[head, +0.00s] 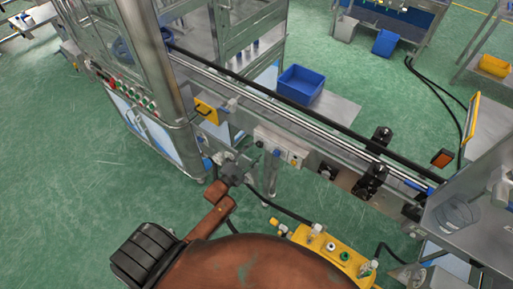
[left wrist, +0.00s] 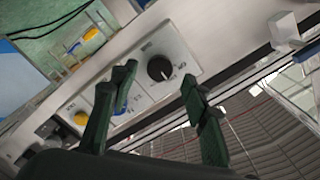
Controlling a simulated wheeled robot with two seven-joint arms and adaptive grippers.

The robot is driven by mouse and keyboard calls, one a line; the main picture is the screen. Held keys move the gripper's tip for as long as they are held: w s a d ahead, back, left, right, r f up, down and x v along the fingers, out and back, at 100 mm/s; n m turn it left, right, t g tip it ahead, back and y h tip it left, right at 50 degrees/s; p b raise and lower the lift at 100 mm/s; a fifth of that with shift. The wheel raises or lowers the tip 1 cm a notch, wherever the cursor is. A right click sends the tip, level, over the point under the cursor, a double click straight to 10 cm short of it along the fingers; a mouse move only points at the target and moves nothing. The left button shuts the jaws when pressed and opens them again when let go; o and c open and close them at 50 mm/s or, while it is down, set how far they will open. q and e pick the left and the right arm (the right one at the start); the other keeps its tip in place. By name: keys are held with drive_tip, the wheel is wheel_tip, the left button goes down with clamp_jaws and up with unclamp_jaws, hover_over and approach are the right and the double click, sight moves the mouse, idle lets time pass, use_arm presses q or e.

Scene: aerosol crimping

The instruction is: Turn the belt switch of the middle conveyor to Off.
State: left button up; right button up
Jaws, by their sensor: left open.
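The middle conveyor (head: 270,108) runs diagonally across the head view. A pale switch panel (head: 284,146) is on its near side. In the left wrist view, the panel (left wrist: 188,52) carries a round black knob (left wrist: 160,68) with small markings beside it. The lettering is too blurred to tell the knob's setting. My left gripper (head: 238,165) is just in front of the panel. In the left wrist view, its green-black fingers (left wrist: 158,76) are open, one on either side of the knob in the picture. Contact cannot be told. My right gripper is not in view.
A yellow knob (left wrist: 81,118) is on the same panel strip. A yellow control box (head: 330,246) with several buttons is at the bottom. A blue bin (head: 300,84) stands behind the conveyor. A steel machine (head: 150,75) is at left. Green floor (head: 70,190) is clear at lower left.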

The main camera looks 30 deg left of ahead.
sight(259, 145)
use_arm(q)
drive_tip(key=shift+w+d, duration=0.15)
drive_tip(key=shift+w, duration=1.45)
drive_tip(key=c, duration=1.2)
